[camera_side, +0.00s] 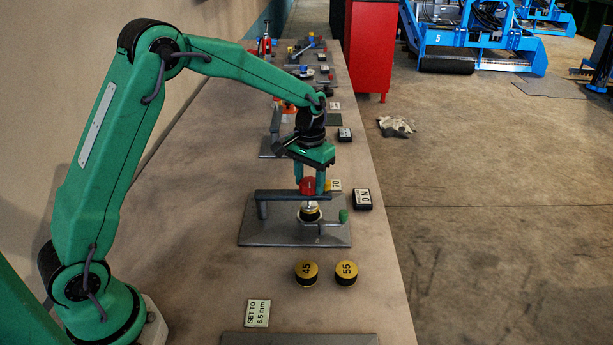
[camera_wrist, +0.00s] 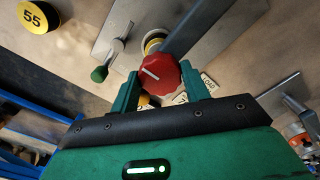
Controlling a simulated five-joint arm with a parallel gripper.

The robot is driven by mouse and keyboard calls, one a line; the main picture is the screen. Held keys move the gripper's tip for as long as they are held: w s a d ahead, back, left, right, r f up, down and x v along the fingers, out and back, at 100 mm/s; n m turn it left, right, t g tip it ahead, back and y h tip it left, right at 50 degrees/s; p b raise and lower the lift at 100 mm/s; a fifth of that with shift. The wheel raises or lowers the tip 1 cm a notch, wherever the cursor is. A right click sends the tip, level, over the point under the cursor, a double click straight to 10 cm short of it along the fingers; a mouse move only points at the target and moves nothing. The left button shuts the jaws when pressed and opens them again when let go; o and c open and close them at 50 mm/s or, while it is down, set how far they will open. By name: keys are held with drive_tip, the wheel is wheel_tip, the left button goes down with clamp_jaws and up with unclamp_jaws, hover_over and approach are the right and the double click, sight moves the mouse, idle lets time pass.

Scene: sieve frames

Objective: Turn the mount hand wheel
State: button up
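The red hand wheel (camera_side: 307,187), lobed with a white mark, sits on the end of a grey arm (camera_side: 275,194) of the mount, above its grey base plate (camera_side: 262,232). The wheel also shows in the wrist view (camera_wrist: 160,74). My gripper (camera_side: 310,182) is over the mount, its two green fingers on either side of the wheel. In the wrist view the fingers (camera_wrist: 158,82) flank the wheel closely; I cannot tell whether they press on it. A yellow-rimmed round piece (camera_side: 310,214) sits below the wheel. A green-knobbed lever (camera_side: 343,215) stands at its right.
Yellow-topped discs marked 45 (camera_side: 306,270) and 55 (camera_side: 346,269) stand in front of the mount. A "SET TO 6.5 mm" card (camera_side: 257,313) lies nearer. A black block with a white label (camera_side: 362,199) stands to the right. More stations stand behind. The bench front left is clear.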

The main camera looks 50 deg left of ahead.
drive_tip(key=shift+m, duration=0.4)
drive_tip(key=m, duration=0.9)
drive_tip(key=shift+m, duration=0.3)
drive_tip(key=m, duration=0.5)
drive_tip(key=shift+m, duration=0.3)
drive_tip(key=m, duration=0.4)
drive_tip(key=shift+w+m, duration=0.1)
drive_tip(key=shift+m, duration=0.2)
drive_tip(key=o, duration=1)
